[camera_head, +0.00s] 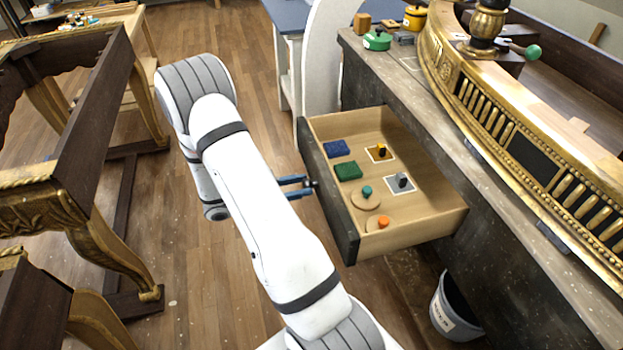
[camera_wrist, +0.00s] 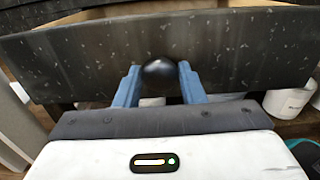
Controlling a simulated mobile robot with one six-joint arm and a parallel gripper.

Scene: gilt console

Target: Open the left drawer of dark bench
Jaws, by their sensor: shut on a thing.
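The dark bench (camera_head: 400,85) runs along the right side in the head view, its top bearing a gilt piece. Its drawer (camera_head: 335,195) is pulled well out and its pale wooden inside shows. The dark drawer front also fills the upper part of the wrist view (camera_wrist: 70,60). A round black knob (camera_wrist: 159,77) sits at the middle of that front. My gripper (camera_wrist: 158,85) has its two blue fingers on either side of the knob, shut on it. In the head view my gripper (camera_head: 305,185) meets the drawer front from the left.
Inside the drawer lie a blue block (camera_head: 336,149), a green block (camera_head: 348,171) and several knobbed pieces. A grey-white bucket (camera_head: 455,308) stands on the floor below the drawer. A gilt-legged dark frame (camera_head: 75,110) stands at left. Wooden floor between is clear.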

